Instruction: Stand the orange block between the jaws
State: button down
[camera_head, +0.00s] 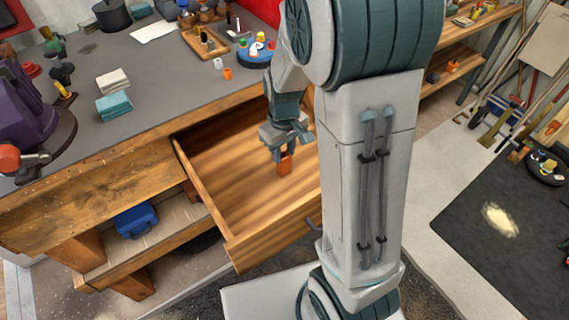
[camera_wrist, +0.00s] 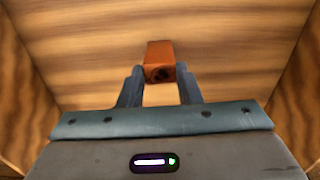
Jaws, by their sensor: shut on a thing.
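The orange block (camera_head: 285,164) is in my gripper (camera_head: 284,150), inside or just above the open wooden drawer (camera_head: 232,244). In the wrist view the block (camera_wrist: 160,52) shows between the two fingertips of my gripper (camera_wrist: 160,74), with a dark round mark on its near end. I cannot tell whether the block touches the drawer floor. A purple machine (camera_head: 28,105), which looks like a vise, stands on the bench at the far left, with a red-knobbed handle. It is cut off by the picture edge and its jaws are not clearly seen.
The grey bench top (camera_head: 150,75) holds a teal block (camera_head: 114,107), a pale block (camera_head: 112,81), a wooden tray (camera_head: 205,41) and a blue turntable (camera_head: 256,55) with small items. A blue box (camera_head: 136,220) sits on the shelf below. The bench middle is mostly clear.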

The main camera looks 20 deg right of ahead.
aim_at(284, 155)
jog(key=shift+r+p, duration=1.9)
jog(key=shift+r, duration=0.65)
